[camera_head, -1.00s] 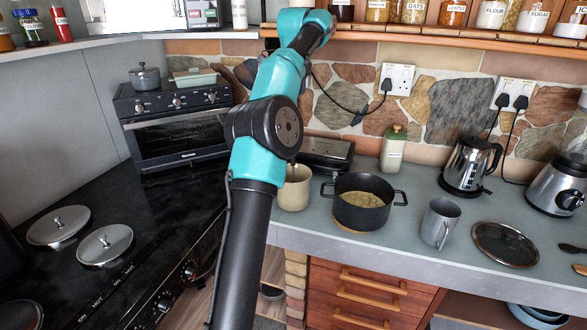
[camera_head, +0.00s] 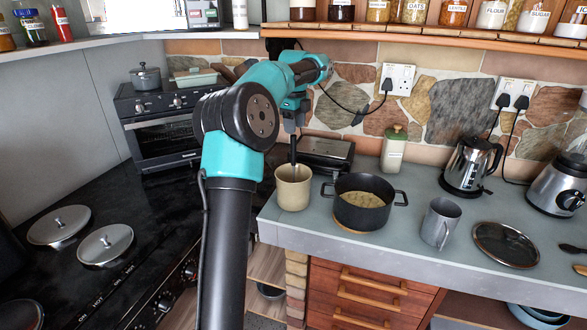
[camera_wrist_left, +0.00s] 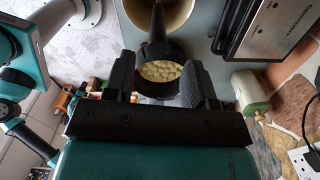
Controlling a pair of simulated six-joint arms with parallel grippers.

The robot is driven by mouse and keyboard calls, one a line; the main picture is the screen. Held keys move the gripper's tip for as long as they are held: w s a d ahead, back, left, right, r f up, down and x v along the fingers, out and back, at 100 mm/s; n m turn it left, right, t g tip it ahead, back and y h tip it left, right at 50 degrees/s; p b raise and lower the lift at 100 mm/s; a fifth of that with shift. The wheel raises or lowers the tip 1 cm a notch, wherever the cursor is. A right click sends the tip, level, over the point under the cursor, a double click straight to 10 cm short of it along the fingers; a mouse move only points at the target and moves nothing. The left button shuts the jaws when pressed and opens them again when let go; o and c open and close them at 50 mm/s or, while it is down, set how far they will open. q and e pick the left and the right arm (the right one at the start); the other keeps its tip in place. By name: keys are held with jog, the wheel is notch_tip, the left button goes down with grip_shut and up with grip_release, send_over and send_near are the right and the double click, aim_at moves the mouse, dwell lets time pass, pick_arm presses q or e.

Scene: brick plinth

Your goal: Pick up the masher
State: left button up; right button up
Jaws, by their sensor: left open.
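The masher (camera_head: 294,152) stands in a cream crock (camera_head: 292,190) on the counter, its dark handle pointing up and its lower part hidden inside. My left gripper (camera_head: 291,124) is just above the handle's top, partly behind my arm. In the left wrist view my open left gripper (camera_wrist_left: 158,62) has its two dark fingers apart, with the masher's dark handle (camera_wrist_left: 157,28) close to the gap between them. I cannot tell whether they touch it. The cream crock also shows there at the top edge (camera_wrist_left: 178,14). My right gripper is not in view.
A black pot of pale food (camera_head: 362,203) stands right of the crock, with a grey mug (camera_head: 440,222) and glass lid (camera_head: 505,244) further right. A dark grill appliance (camera_head: 327,152) is behind. A green-lidded jar (camera_head: 394,150) stands near the wall.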

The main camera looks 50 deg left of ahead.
pick_arm(q)
jog(key=shift+f, duration=0.4)
jog(key=shift+s+f, duration=0.2)
jog(key=shift+f, duration=2.4)
grip_shut()
